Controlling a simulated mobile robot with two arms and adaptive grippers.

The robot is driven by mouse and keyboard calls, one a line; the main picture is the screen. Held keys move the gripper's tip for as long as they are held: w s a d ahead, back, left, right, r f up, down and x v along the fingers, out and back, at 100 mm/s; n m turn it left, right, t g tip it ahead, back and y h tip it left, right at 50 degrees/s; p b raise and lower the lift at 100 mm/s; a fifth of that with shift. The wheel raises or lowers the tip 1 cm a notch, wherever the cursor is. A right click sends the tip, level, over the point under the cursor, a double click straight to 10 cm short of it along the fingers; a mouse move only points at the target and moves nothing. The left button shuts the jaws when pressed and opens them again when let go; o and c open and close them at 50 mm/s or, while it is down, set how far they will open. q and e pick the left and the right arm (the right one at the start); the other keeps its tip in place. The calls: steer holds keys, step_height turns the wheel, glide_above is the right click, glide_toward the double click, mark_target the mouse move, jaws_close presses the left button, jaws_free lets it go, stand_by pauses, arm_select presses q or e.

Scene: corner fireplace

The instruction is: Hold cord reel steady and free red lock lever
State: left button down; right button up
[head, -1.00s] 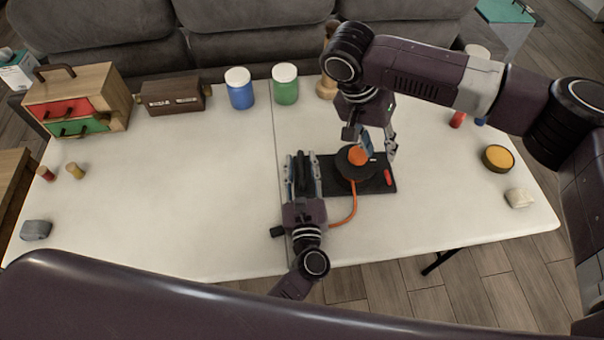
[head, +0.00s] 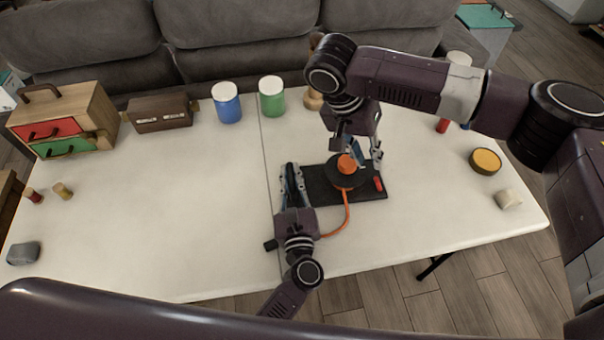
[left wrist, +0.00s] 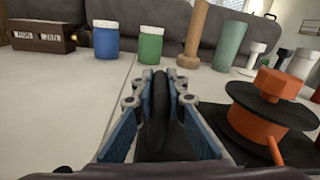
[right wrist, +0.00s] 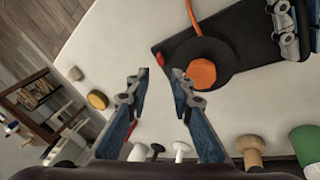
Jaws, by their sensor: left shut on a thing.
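The cord reel (head: 333,178) is a dark disc with an orange hub (head: 346,163) on a black base plate (head: 370,192). An orange cord (head: 347,215) curves from its front. The red lock lever (head: 379,184) is at the plate's right end; it shows partly behind a fingertip in the right wrist view (right wrist: 158,60). My left gripper (head: 291,175) is shut on an upright black handle (left wrist: 161,100) at the plate's left end. My right gripper (head: 367,157) is open and empty, above the reel's back right side; its parted fingers show in the right wrist view (right wrist: 157,75).
Blue (head: 227,103) and green (head: 272,97) jars stand behind. A drawer box (head: 70,120) and a brown box (head: 160,112) are at the back left. A yellow-topped round tin (head: 485,161) and a pale block (head: 508,199) lie right.

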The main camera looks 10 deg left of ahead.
steer(key=shift+a, duration=0.1)
jaws_close()
steer(key=s+a+r+m+g+y, duration=0.25)
steer(key=s+a+m+y, duration=0.35)
steer(key=a+y, duration=0.4)
steer(key=s+a+r+m+g+y, duration=0.1)
steer(key=s+a+m+g+y, duration=0.2)
steer(key=s+a+y, duration=0.7)
steer(key=w+d+f+m+t+y, duration=0.25)
steer(key=w+d+m+t, duration=0.7)
steer(key=m, duration=0.85)
steer(key=s+d+f+m+t+h, duration=0.1)
steer(key=d+f+m+t+h, duration=0.2)
steer(key=d, duration=0.3)
steer(key=s+d+f+m+t+h, duration=0.1)
steer(key=d+f+m+t+h, duration=0.2)
steer(key=d, duration=0.4)
steer(key=s+d+f+m+t+h, duration=0.2)
steer(key=d+f+m+t+h, duration=0.1)
steer(key=d+m, duration=0.3)
steer(key=shift+d+f+h, duration=0.25)
steer(key=shift+d+f, duration=0.15)
steer(key=shift+f, duration=0.4)
